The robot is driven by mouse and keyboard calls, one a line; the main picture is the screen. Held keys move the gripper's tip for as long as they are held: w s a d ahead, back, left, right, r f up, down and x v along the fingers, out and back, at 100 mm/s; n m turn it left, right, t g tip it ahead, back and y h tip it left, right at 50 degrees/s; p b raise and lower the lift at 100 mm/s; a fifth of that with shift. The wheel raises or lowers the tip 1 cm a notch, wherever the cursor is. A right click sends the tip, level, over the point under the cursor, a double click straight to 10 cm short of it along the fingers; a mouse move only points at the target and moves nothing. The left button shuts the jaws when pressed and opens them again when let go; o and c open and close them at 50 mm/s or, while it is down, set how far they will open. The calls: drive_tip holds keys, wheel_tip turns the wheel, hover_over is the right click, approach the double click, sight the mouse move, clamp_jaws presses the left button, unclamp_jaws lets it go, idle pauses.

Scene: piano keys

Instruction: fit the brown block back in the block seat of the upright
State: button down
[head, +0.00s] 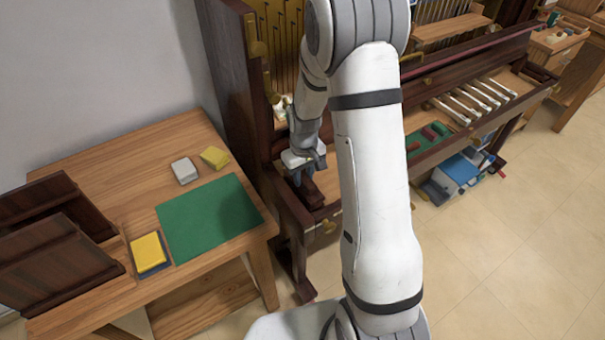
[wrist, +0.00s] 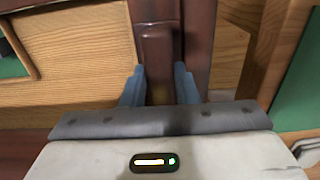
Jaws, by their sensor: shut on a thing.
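My gripper (head: 307,165) is at the left end of the dark brown upright piano (head: 250,160), pointing down. Its two blue fingers (wrist: 159,84) are shut on the brown block (wrist: 157,50), which extends away from them in the wrist view. The block also shows as a small dark piece under the gripper in the head view (head: 311,192). A dark brown piano member (wrist: 199,40) runs beside the block in the wrist view. My arm hides much of the piano, and I cannot tell whether the block touches the seat.
A wooden table (head: 110,165) stands left of the piano with a green mat (head: 205,215), a grey block (head: 185,170), yellow sponges (head: 215,156) and dark panels (head: 50,255). Several pale keys (head: 470,103) lie in the piano at right. A blue-and-white box (head: 455,172) sits below; tiled floor is open.

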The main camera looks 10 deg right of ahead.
drive_tip(key=shift+f+b, duration=0.95)
drive_tip(key=shift+f, duration=0.4)
idle(0.6)
drive_tip(key=c, duration=1.1)
unclamp_jaws()
drive_tip(key=shift+o, duration=0.2)
wheel_tip(320, 180, up, 7)
drive_tip(key=shift+r, duration=0.35)
